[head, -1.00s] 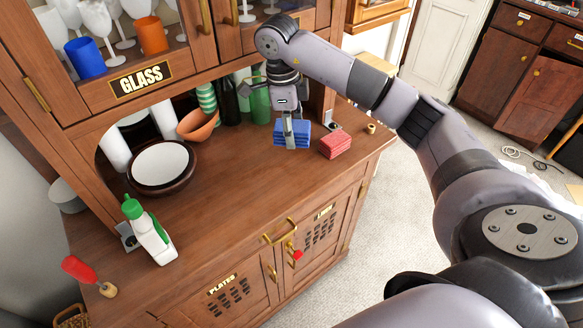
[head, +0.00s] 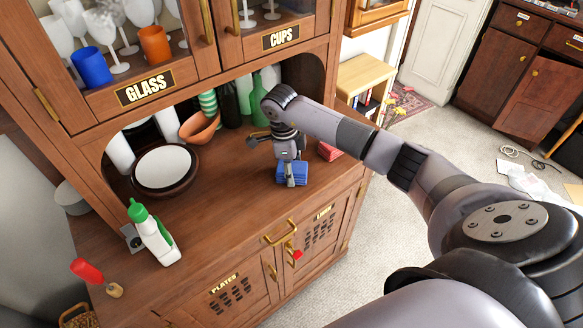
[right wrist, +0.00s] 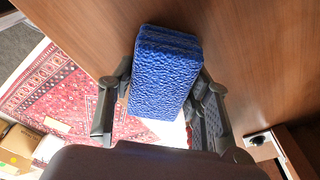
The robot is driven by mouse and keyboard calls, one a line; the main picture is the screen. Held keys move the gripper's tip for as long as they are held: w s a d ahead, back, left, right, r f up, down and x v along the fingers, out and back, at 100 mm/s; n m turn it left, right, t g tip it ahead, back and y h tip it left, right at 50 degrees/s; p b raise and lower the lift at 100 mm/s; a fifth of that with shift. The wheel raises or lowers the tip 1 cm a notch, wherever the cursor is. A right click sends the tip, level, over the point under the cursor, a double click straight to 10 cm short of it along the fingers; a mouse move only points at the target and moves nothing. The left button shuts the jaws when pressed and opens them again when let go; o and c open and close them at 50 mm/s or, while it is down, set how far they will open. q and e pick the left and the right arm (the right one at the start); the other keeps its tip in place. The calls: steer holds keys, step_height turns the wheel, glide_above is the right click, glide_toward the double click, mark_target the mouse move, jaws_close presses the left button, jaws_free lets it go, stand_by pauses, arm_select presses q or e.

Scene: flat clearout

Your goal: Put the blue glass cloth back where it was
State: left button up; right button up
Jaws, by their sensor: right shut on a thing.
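The blue glass cloth (head: 292,173) is a folded, layered blue bundle near the front edge of the cabinet's counter. My right gripper (head: 290,180) is above it with its fingers down, shut on the cloth. In the right wrist view the cloth (right wrist: 165,72) sits between the two fingers of my right gripper (right wrist: 160,105). Whether the cloth touches the counter I cannot tell. My left gripper is not in view.
A folded red cloth (head: 328,151) lies behind my right arm, partly hidden. Green bottles stand in the back alcove. The counter's middle is clear.

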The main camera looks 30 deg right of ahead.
steer(key=o, duration=0.5)
steer(key=shift+f, duration=0.1)
steer(key=o, duration=0.5)
steer(key=r+b, duration=0.1)
steer(key=r, duration=0.2)
steer(key=r+b, duration=0.1)
steer(key=r, duration=0.3)
steer(key=w+a+r+b, duration=0.1)
steer(key=r, duration=0.3)
steer(key=shift+s+r, duration=0.1)
steer(key=shift+r, duration=0.5)
steer(key=shift+f, duration=0.1)
